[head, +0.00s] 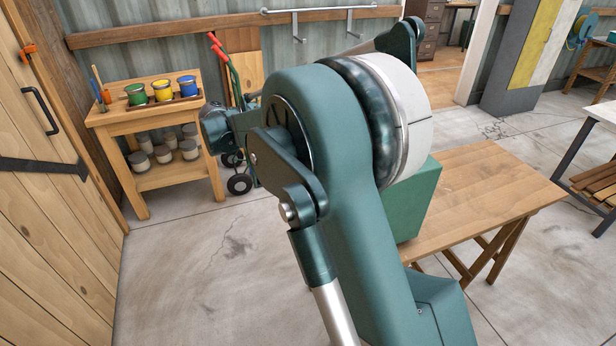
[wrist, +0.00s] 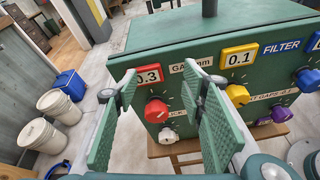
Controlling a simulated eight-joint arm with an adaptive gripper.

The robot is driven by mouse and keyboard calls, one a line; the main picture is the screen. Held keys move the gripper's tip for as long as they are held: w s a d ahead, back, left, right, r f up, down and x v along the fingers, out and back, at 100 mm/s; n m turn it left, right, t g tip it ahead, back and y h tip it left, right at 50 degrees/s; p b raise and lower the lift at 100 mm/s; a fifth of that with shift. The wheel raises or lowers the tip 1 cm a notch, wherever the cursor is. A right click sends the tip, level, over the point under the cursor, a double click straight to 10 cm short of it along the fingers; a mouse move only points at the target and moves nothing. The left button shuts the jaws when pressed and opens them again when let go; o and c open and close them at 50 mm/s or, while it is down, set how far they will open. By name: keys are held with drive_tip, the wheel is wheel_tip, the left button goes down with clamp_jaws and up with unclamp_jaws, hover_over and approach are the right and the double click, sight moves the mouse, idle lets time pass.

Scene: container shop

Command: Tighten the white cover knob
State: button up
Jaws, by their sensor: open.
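The white knob (wrist: 166,134) is low on the front panel of a green machine box (wrist: 150,40) in the wrist view. A larger red knob (wrist: 157,111) is just above it, under a red 0.3 plate (wrist: 148,75). My gripper (wrist: 160,82) is open, with one green ribbed pad left and one right of these two knobs in the picture. Nothing is held between the pads. I cannot tell how far the fingertips are from the panel. In the head view, my arm hides the gripper and most of the green box (head: 422,205); no knob shows there.
The box stands on a wooden table (head: 490,190). White buckets (wrist: 55,105) stand on the floor at left. A shelf of paint cans (head: 150,130) is far left.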

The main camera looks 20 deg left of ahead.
drive_tip(key=s+a+f+t+h, duration=0.1)
drive_tip(key=a+f, duration=0.2)
drive_tip(key=f, duration=0.7)
drive_tip(key=s+a+f+t+h, duration=0.2)
drive_tip(key=a+f, duration=0.1)
drive_tip(key=f, duration=0.8)
drive_tip(key=shift+a+n+b, duration=0.25)
drive_tip(key=shift+n+b, duration=0.05)
drive_tip(key=shift+s, duration=0.1)
drive_tip(key=shift+d, duration=0.1)
drive_tip(key=shift+b+x, duration=0.7)
drive_tip(key=shift+x, duration=3.1)
drive_tip(key=shift+f, duration=0.1)
drive_tip(key=c, duration=0.9)
